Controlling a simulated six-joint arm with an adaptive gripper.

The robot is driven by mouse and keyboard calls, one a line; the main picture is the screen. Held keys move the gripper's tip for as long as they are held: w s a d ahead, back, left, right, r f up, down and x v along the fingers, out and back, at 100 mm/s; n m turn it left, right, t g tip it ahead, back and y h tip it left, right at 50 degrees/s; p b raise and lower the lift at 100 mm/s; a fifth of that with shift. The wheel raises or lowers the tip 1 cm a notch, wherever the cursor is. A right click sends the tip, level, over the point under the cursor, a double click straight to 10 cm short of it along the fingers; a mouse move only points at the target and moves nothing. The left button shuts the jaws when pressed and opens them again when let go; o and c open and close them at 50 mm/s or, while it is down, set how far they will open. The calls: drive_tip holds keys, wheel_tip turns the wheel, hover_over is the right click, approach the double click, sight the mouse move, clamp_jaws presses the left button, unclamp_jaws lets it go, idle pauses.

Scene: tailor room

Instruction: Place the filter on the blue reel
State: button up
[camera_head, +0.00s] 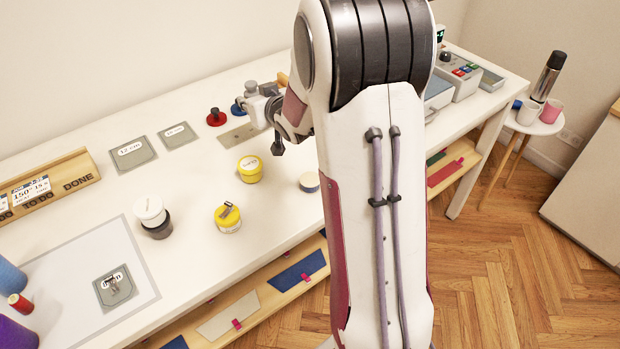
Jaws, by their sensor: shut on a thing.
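A small blue reel (236,109) stands at the back of the white table, just right of a red reel (215,117). My gripper (250,103) is at the end of my folded arm, close beside the blue reel on its right and partly in front of it. It is small in view and partly covered by my wrist. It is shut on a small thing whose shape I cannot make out. I cannot identify the filter for certain, nor tell whether the held thing touches the reel.
A grey metal plate (238,135) lies just in front of the reels. Yellow tins (250,170) (228,219), a white-lidded pot (151,216) and a tape roll (309,182) stand nearer. Labelled grey cards (132,152) lie left. My arm hides the table's middle right.

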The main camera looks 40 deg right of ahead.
drive_tip(key=s+d+r+n+y, duration=0.1)
drive_tip(key=s+d+r, duration=0.1)
drive_tip(key=s+d, duration=1.05)
drive_tip(key=n+y, duration=0.5)
drive_tip(key=y, duration=0.1)
hover_over(310, 179)
wheel_tip(310, 179, down, 3)
drive_tip(key=shift+f+g, duration=0.1)
drive_tip(key=shift+g, duration=0.2)
drive_tip(key=shift+f, duration=3.1)
drive_tip(key=shift+f, duration=0.1)
drive_tip(key=shift+f, duration=1.75)
